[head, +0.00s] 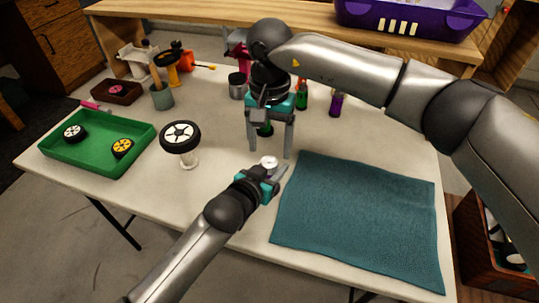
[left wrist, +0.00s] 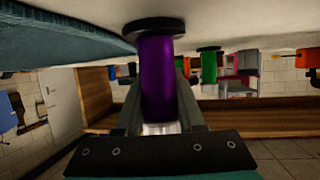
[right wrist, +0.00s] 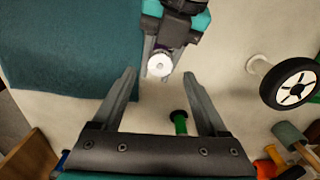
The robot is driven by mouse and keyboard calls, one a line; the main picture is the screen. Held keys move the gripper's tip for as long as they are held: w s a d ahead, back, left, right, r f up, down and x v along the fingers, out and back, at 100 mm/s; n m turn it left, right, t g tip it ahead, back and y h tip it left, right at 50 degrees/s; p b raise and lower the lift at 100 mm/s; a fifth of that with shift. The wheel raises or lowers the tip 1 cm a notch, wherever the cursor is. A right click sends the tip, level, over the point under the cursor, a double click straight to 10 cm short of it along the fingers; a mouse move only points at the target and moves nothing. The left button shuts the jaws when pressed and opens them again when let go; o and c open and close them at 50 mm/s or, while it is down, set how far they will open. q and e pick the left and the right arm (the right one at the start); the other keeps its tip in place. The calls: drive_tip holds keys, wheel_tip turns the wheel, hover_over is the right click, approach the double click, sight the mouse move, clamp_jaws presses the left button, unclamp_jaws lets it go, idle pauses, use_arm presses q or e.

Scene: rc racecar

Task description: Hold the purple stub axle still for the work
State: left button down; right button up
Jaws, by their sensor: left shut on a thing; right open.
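The purple stub axle (left wrist: 157,75) stands between the fingers of my left gripper (left wrist: 160,85), which is shut on it. In the left wrist view it has a dark round flange against the pale table. In the head view the left gripper (head: 270,174) is low over the table beside the teal mat, and the axle's white end (head: 269,162) shows between its fingers. My right gripper (head: 270,151) hangs above and behind it, open and empty, fingers pointing down. In the right wrist view the axle's white end (right wrist: 159,65) shows just beyond the open fingertips (right wrist: 159,74).
A teal mat (head: 357,215) lies to the right. A wheel on a clear stand (head: 181,137) is to the left. A green tray (head: 60,163) with two wheels is farther left. A green stub axle (right wrist: 180,123) stands behind the purple one. Bottles and tools line the back.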

sight(269, 161)
drive_tip(key=shift+f, duration=2)
drive_tip(key=shift+c, duration=0.3)
clamp_jaws()
